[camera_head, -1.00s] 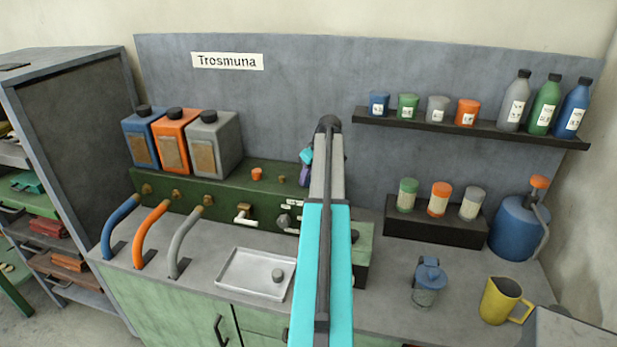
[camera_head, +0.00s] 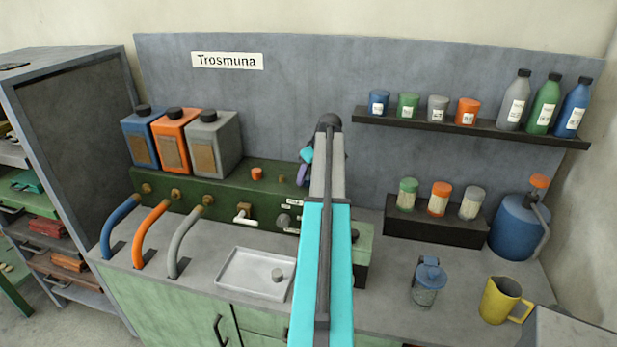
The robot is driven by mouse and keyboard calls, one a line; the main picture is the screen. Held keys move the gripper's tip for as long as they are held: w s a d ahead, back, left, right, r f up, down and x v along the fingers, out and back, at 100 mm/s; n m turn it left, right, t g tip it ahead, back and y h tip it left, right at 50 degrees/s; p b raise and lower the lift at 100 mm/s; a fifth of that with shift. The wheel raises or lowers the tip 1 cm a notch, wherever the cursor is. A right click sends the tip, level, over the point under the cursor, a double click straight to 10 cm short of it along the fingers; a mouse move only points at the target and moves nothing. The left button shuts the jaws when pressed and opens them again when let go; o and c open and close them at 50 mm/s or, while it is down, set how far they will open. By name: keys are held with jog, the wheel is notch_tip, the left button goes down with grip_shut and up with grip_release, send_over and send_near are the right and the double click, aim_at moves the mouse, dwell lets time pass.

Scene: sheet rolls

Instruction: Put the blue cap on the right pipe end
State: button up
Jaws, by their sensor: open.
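Three curved pipes rise from the bench at the left: a blue pipe (camera_head: 120,226), an orange pipe (camera_head: 151,233) and a grey pipe (camera_head: 183,248). They run to brass fittings on the green housing (camera_head: 228,187). An orange cap (camera_head: 257,174) sits on top of the housing, with a small brownish piece (camera_head: 281,179) beside it. A grey cap (camera_head: 277,275) lies in the white tray (camera_head: 240,281). I can make out no loose blue cap; my arm covers part of the bench. My gripper (camera_head: 304,168) shows only partly beside the arm, above the housing; its fingertips are hidden.
Blue, orange and grey canisters (camera_head: 175,142) stand behind the pipes. Right of my arm are a shelf (camera_head: 470,127) with cups and bottles, a dark rack (camera_head: 435,227) of jars, a blue-lidded jar (camera_head: 428,280), a yellow jug (camera_head: 502,301) and a blue tank (camera_head: 516,228).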

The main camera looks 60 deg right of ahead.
jog(key=b+v, duration=0.4)
jog(key=v, duration=0.9)
jog(key=shift+s+r, duration=0.1)
jog(key=shift+r, duration=0.15)
dwell(0.7)
